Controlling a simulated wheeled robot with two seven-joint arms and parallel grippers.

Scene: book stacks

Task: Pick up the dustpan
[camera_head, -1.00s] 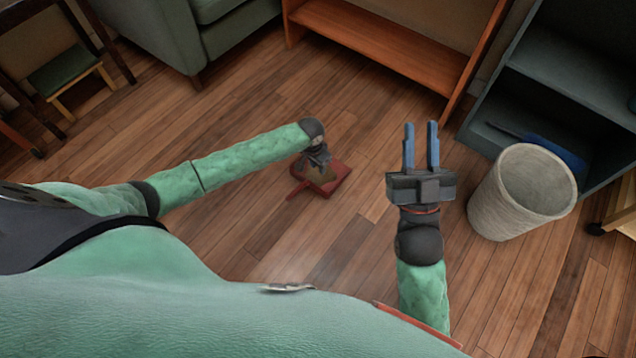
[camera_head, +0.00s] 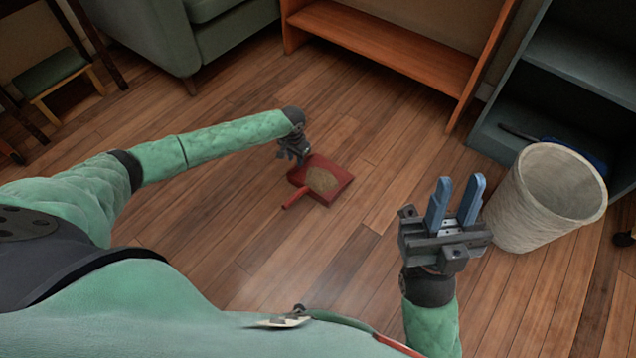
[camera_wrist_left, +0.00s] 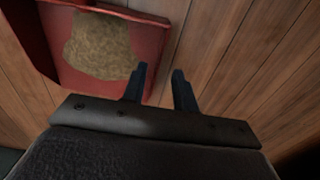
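The red dustpan (camera_head: 333,172) lies on the wooden floor with a pile of tan debris (camera_head: 322,180) in it. Its short red handle (camera_head: 295,198) points to the lower left. My left gripper (camera_head: 299,156) is above the floor at the dustpan's upper-left edge. In the left wrist view the dustpan (camera_wrist_left: 154,34) fills the upper left, and my left gripper's fingers (camera_wrist_left: 161,85) are apart and empty beside its edge. The handle is not clear in that view. My right gripper (camera_head: 455,203) is open and empty, to the right of the dustpan.
A pale wastebasket (camera_head: 519,205) stands close to my right gripper. An orange-brown shelf (camera_head: 390,50) and a dark grey-green shelf (camera_head: 490,135) stand at the back. A green armchair (camera_head: 240,40) is at upper left. The floor around the dustpan is mostly clear.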

